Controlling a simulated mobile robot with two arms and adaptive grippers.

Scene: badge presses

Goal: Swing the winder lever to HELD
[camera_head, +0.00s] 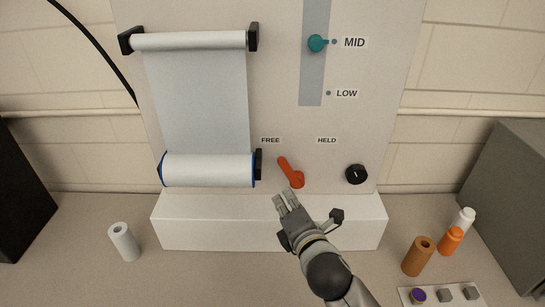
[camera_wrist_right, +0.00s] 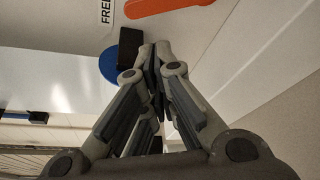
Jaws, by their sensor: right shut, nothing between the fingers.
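The orange winder lever (camera_head: 290,172) is on the upright panel, between the FREE label (camera_head: 270,140) and the HELD label (camera_head: 327,140). Its narrow end tilts up and left, toward FREE. In the right wrist view part of the orange lever (camera_wrist_right: 165,6) shows at the top edge. My right gripper (camera_head: 284,200) is just below the lever, apart from it. In the right wrist view its fingers (camera_wrist_right: 155,52) are closed together and empty. My left gripper is not in view.
A paper roll (camera_head: 208,170) hangs left of the lever, and a black knob (camera_head: 356,174) sits to its right. A white ledge (camera_head: 200,225) juts out below. A teal slider (camera_head: 317,43) is at MID. Brown (camera_head: 418,257) and white (camera_head: 124,242) cylinders stand on the table.

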